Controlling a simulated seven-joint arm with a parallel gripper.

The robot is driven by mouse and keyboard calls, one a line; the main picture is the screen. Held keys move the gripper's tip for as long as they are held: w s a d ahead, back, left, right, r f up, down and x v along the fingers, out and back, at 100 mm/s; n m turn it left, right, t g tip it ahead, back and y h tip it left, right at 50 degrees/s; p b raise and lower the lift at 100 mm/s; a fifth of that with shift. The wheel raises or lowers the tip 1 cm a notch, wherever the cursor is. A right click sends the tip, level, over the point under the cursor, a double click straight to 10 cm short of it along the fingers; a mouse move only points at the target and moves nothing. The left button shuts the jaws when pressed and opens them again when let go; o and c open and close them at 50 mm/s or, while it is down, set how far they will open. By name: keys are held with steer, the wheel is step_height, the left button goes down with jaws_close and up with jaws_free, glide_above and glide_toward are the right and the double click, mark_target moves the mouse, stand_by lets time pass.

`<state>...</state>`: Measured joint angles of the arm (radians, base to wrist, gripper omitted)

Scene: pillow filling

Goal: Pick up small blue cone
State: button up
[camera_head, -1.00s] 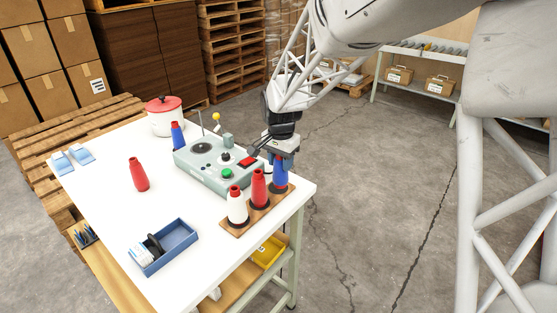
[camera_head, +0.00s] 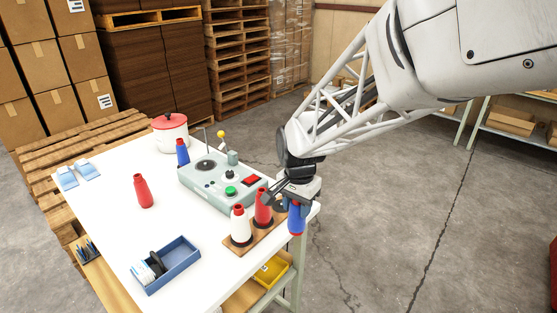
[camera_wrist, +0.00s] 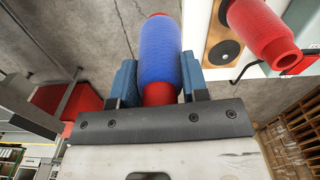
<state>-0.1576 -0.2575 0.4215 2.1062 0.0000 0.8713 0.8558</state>
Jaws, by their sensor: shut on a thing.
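My gripper (camera_head: 297,203) is shut on a blue cone (camera_head: 296,222), just past the right end of the wooden board, at the table's right edge. In the wrist view the blue cone (camera_wrist: 160,52) sits between my two blue finger pads, with red showing at both its ends. A second blue cone (camera_head: 182,152) stands on the table behind the grey machine, beside the pot. A red cone (camera_head: 263,208) and a white cone (camera_head: 239,228) stand on the wooden board (camera_head: 264,239). The red one also shows in the wrist view (camera_wrist: 262,35).
The grey machine (camera_head: 215,185) with buttons stands behind the board. A loose red cone (camera_head: 143,190) and a blue tray (camera_head: 178,265) are on the left part of the white table (camera_head: 110,215). A red-lidded pot (camera_head: 170,133) is at the back. Floor is open to the right.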

steer(key=shift+s, duration=0.25)
steer(key=shift+w, duration=0.1)
stand_by(0.6)
steer(key=w+a+r+m, duration=0.1)
steer(key=w+a+r, duration=0.1)
steer(key=w, duration=1.1)
steer(key=w+a+r, duration=0.2)
steer(key=w+a, duration=0.8)
steer(key=a, duration=0.3)
steer(key=w+a+r+n, duration=0.1)
steer(key=w+a+r, duration=0.2)
steer(key=w+a, duration=0.8)
steer(key=shift+w+a+r, duration=0.2)
steer(key=shift+a, duration=1.2)
steer(key=shift+f, duration=0.15)
steer(key=shift+f, duration=2.1)
